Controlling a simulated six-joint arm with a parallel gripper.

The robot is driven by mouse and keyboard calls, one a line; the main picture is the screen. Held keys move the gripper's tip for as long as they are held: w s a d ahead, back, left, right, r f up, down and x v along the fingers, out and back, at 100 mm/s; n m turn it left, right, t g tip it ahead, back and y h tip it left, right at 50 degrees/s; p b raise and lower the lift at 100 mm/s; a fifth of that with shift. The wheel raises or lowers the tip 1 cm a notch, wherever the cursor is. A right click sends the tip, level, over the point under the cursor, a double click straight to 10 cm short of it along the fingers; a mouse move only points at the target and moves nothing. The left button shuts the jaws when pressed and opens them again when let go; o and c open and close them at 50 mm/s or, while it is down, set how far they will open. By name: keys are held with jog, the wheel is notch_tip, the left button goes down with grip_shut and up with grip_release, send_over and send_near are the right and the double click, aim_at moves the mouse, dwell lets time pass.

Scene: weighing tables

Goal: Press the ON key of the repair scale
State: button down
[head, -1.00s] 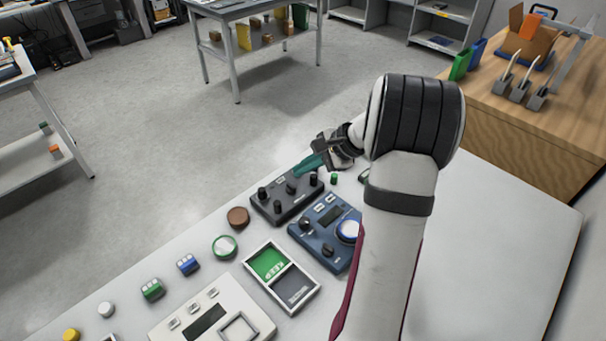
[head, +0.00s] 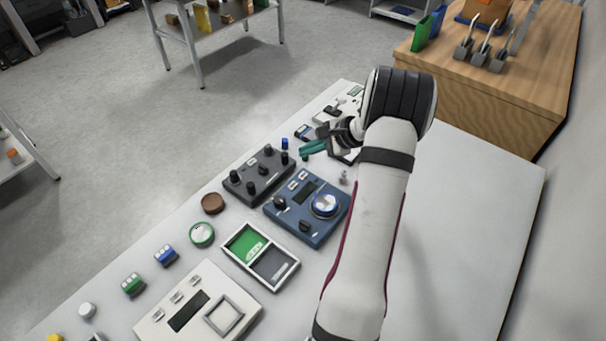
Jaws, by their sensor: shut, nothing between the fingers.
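My gripper (head: 312,148), with teal fingers, is shut and empty above the far part of the white table, just beyond the dark grey knob box. A white device (head: 204,305) with a dark display, a square plate and several small keys lies at the lower left, well away from my gripper. A blue device (head: 307,208) with a display, knobs and a round blue-and-white part sits nearer. Another pale device beside my gripper is mostly hidden by my wrist. No readable label shows which one is the repair scale, and I cannot make out an ON key.
The dark grey knob box (head: 259,175) stands close to my gripper. A green-and-grey tray (head: 261,256), a brown disc (head: 212,204) and small coloured blocks line the white table (head: 460,220). The table is clear right of my arm. A wooden cabinet (head: 490,85) stands behind.

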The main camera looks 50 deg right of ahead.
aim_at(307, 177)
jog(key=shift+f, duration=2.9)
jog(key=shift+f, duration=0.15)
jog(key=shift+f, duration=0.3)
jog(key=shift+f, duration=0.35)
jog(key=shift+r, duration=0.8)
jog(key=shift+r, duration=2.5)
